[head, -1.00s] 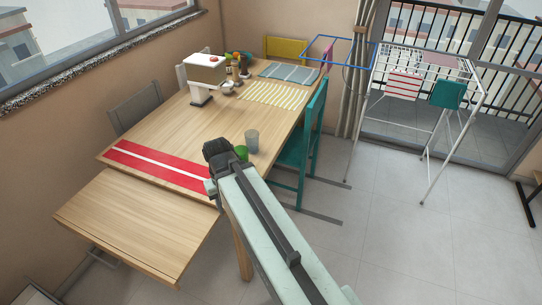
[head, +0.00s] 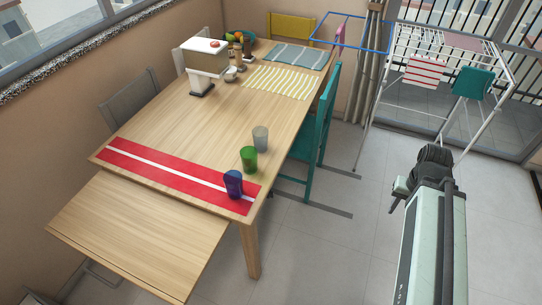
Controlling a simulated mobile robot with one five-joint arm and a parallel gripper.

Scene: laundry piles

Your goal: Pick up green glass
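The green glass (head: 249,160) stands upright near the right edge of the wooden table (head: 190,130). A grey glass (head: 260,139) stands just behind it. A blue glass (head: 233,184) stands in front of it on the red runner with a white stripe (head: 170,176). My gripper (head: 398,195) is at the right of the view, over the floor, well to the right of the table and apart from the glasses. Its fingers are small and dark, and I cannot tell whether they are open.
A teal chair (head: 318,125) stands at the table's right side, behind the glasses. A white drying rack (head: 440,70) with cloths stands at the back right. A white appliance (head: 204,62) and striped mats (head: 280,82) are farther back on the table. Floor between table and arm is clear.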

